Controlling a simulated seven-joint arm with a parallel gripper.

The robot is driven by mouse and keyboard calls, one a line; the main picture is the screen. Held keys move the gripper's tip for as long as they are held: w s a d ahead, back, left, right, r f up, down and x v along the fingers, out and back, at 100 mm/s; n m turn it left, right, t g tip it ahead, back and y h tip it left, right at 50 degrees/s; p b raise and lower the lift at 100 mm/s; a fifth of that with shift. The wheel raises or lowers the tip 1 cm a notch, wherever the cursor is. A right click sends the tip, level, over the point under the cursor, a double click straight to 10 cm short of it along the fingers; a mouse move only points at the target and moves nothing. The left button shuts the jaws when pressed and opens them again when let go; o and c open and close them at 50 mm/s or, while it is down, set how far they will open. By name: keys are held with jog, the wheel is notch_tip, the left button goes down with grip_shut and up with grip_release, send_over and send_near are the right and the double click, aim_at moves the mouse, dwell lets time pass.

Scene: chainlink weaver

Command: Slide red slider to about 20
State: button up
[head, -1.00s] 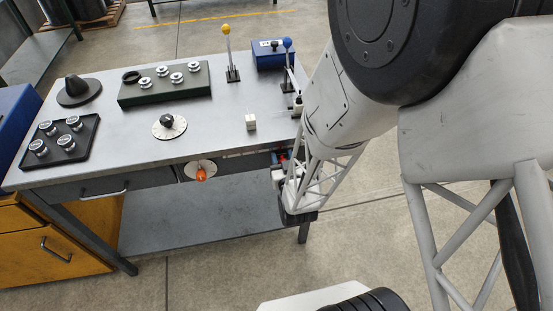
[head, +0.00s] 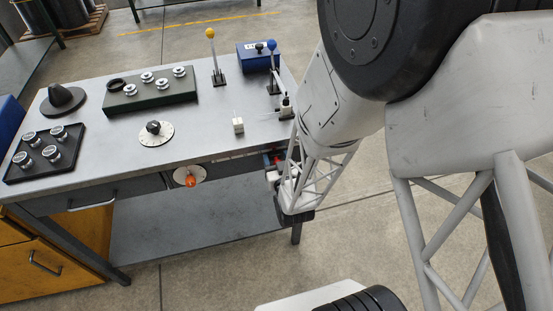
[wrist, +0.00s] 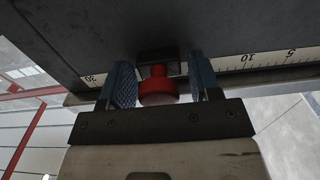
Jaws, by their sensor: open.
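My gripper (wrist: 160,65) is open, with one blue ridged finger on each side of the knob and small gaps visible. A white scale (wrist: 255,62) runs along the edge, reading 30 at the left and 10 and 5 at the right. The marks beside the knob are hidden, so its exact value cannot be read. In the head view my gripper (head: 276,166) is at the table's front right corner, largely hidden by my arm.
The grey table (head: 205,130) holds a yellow-knobbed lever (head: 213,55), a blue-knobbed lever (head: 273,65), a dial (head: 155,133) and a small white switch (head: 238,125). An orange knob (head: 191,181) sticks out of the front. Open floor lies before the table.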

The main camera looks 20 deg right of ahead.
jog(key=shift+s, duration=0.1)
jog(key=s, duration=0.7)
jog(key=shift+s, duration=0.3)
dwell(0.5)
jog(key=w+r+g, duration=0.1)
jog(key=r, duration=0.1)
jog(key=w+r+g, duration=0.1)
jog(key=r, duration=0.1)
jog(key=w+r+g, duration=0.1)
jog(key=w+r, duration=0.1)
jog(key=r, duration=0.1)
jog(key=shift+w+g, duration=0.1)
jog(key=shift+g, duration=0.2)
jog(key=s+d+r+g, duration=0.1)
jog(key=s+r+g, duration=0.5)
jog(key=s+r, duration=0.3)
jog(key=s+r+g, duration=0.5)
jog(key=s+r, duration=0.4)
jog(key=r, duration=0.6)
jog(key=shift+s+d+g, duration=0.4)
dwell(2.6)
